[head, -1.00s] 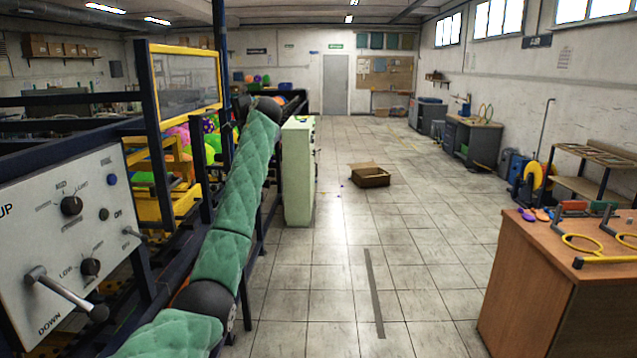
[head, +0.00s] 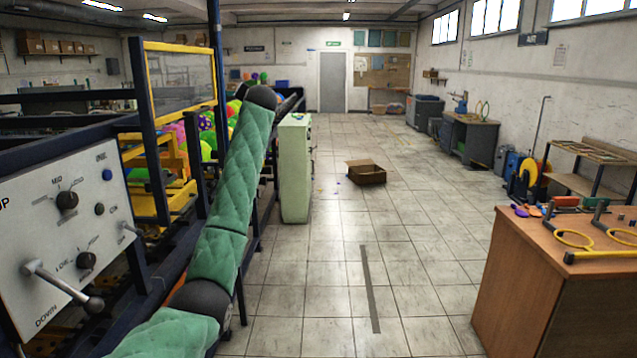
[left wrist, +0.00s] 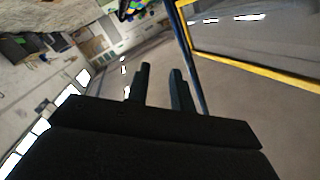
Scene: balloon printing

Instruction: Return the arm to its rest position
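My left arm (head: 222,255), in green quilted sleeves with black joints, rises from the bottom left of the head view and reaches forward and up beside the machine. Its gripper is hidden behind the top joint in that view. In the left wrist view my left gripper (left wrist: 161,88) shows two dark fingers with a gap between them and nothing held. That view is strongly tilted, with the ceiling, windows and a yellow-edged frame around the fingers. My right arm and gripper are not in view.
A control panel (head: 70,235) with knobs and levers stands close on the left. The yellow-framed clear screen (head: 182,82) and dark posts are near the arm. A pale green cabinet (head: 296,170) stands just beyond it. A wooden desk (head: 540,285) is at right.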

